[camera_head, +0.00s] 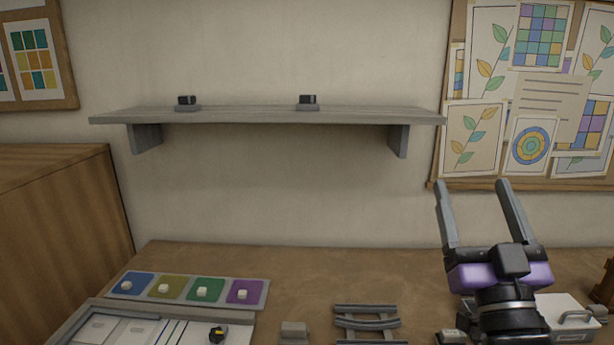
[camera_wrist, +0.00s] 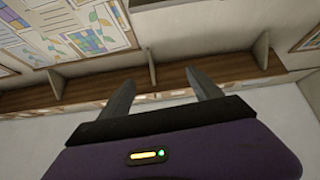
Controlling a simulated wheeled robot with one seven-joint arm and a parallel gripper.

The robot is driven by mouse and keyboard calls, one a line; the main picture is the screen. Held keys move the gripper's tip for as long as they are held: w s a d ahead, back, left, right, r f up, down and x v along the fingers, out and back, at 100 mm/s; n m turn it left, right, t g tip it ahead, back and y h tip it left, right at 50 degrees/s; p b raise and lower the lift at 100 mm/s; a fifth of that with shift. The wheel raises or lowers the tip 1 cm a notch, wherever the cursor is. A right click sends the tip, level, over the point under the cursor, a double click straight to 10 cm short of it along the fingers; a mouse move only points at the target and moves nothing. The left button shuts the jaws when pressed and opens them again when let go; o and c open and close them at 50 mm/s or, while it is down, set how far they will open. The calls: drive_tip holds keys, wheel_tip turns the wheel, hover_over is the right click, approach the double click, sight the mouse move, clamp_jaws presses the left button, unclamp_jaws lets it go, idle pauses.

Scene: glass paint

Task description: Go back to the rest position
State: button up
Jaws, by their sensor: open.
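My gripper (camera_head: 473,190) is at the right of the head view, above the right part of the workbench. Its two long grey fingers point up and stand wide apart, with nothing between them. The purple gripper body is below the fingers. In the wrist view my gripper (camera_wrist: 163,84) also shows open and empty, its fingers pointing toward a wooden ledge (camera_wrist: 70,92) and the wall.
A grey shelf (camera_head: 255,116) with two small dark items spans the wall. The workbench (camera_head: 300,265) carries a four-colour palette (camera_head: 195,301), a grey-framed tray (camera_head: 72,322), a slatted rack (camera_head: 366,323) and a white handled box (camera_head: 575,306). A pinboard (camera_head: 450,184) hangs behind my gripper.

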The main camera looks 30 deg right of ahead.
drive_tip(key=s+a+f+n+y, duration=0.35)
drive_tip(key=a+f+y, duration=0.3)
drive_tip(key=f, duration=0.25)
drive_tip(key=s+a+f+n+y, duration=0.2)
drive_tip(key=a+f+n+y, duration=0.3)
drive_tip(key=a+f, duration=0.3)
drive_tip(key=s+a+f+m+g, duration=0.1)
drive_tip(key=s+a+f+g, duration=0.2)
drive_tip(key=s+f, duration=0.5)
drive_tip(key=s+a+f+m+g+y, duration=0.1)
drive_tip(key=s+a+f+g, duration=0.3)
drive_tip(key=s+f, duration=0.4)
drive_tip(key=s+m, duration=0.1)
drive_tip(key=s, duration=0.1)
drive_tip(key=shift+s+f, duration=0.3)
drive_tip(key=shift+f, duration=0.05)
